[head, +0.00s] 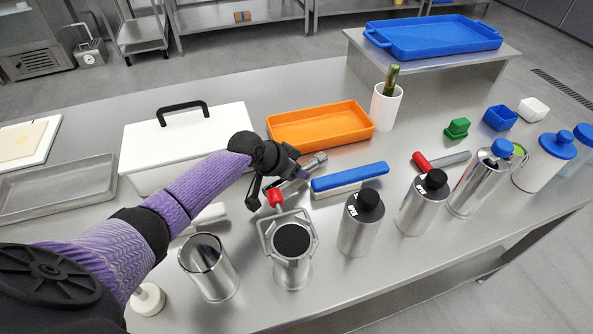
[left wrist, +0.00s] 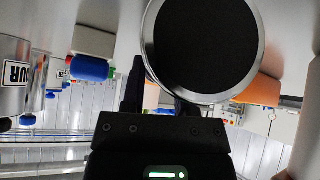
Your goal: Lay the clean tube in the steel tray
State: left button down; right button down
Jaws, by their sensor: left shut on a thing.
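My left gripper (head: 284,186) is shut on a slim steel tube (head: 314,163). The tube points to the right, just in front of the orange tray, and the fingers partly hide it. The shallow steel tray (head: 62,187) lies at the table's left end, well left of the gripper, and looks empty. My right gripper is not in view.
A white box (head: 150,142) with a black handle stands between the gripper and the steel tray. The orange tray (head: 320,126) is behind. An open steel cylinder (head: 209,269), a dark-topped cylinder (head: 293,266) and capped canisters (head: 357,232) stand along the front.

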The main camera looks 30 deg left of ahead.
pick_arm(q)
jog(key=c, duration=0.8)
grip_release()
jog(key=shift+c, duration=0.2)
jog(key=o, duration=0.5)
jog(key=shift+c, duration=0.2)
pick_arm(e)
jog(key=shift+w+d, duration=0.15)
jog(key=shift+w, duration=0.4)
